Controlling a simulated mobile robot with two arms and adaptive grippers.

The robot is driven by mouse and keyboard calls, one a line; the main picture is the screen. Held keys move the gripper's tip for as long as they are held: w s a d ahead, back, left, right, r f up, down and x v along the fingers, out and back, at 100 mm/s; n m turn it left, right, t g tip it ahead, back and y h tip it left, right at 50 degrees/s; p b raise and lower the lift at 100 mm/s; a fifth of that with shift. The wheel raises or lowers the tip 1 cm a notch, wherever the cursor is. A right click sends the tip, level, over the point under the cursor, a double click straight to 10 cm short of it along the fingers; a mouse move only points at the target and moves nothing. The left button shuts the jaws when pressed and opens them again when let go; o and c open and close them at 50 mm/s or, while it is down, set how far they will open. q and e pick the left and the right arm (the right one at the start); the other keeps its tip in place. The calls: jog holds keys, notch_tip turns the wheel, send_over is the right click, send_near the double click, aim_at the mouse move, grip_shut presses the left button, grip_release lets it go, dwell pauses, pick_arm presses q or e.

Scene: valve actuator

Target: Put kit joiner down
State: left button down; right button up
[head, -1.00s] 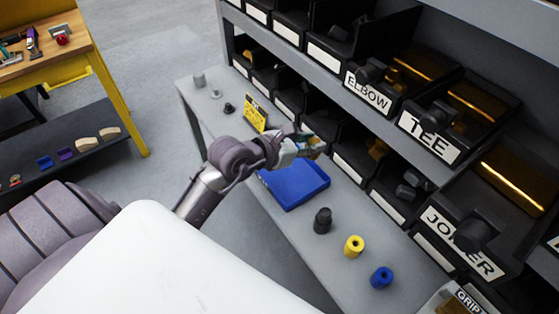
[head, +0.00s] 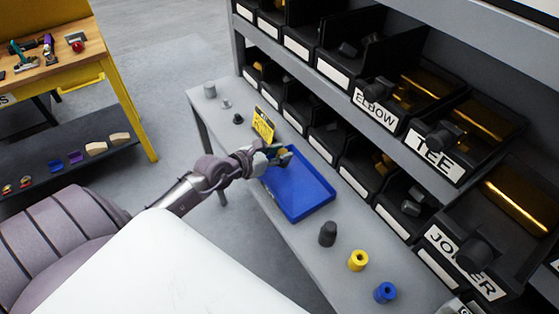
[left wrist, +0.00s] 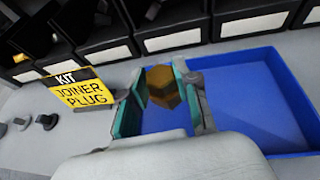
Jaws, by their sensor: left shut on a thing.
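My left gripper (head: 283,157) is over the far end of the blue tray (head: 318,207), by the yellow kit card (head: 263,125). In the left wrist view its fingers (left wrist: 168,98) are shut on a brass-coloured faceted piece, the kit joiner (left wrist: 163,86). The blue tray (left wrist: 262,90) lies below and around the gripper and its visible floor is empty. The card (left wrist: 78,90) reads "KIT JOINER PLUG" and stands left of the gripper. I cannot tell whether the joiner touches the tray. My right gripper is not in view.
Black bins labelled ELBOW, TEE and JOINER (head: 465,255) line the shelf on the right. A dark fitting (head: 328,234), a yellow one (head: 358,260) and a blue one (head: 385,292) stand on the grey shelf nearer me. Small grey parts (head: 210,90) stand at its far end.

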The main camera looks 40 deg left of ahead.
pick_arm(q)
jog(key=shift+f, duration=1.6)
jog(key=shift+f, duration=0.1)
jog(key=c, duration=0.8)
grip_release()
jog(key=shift+c, duration=0.2)
jog(key=b+v, duration=0.1)
jog(key=v, duration=1.1)
jog(key=shift+b, duration=0.3)
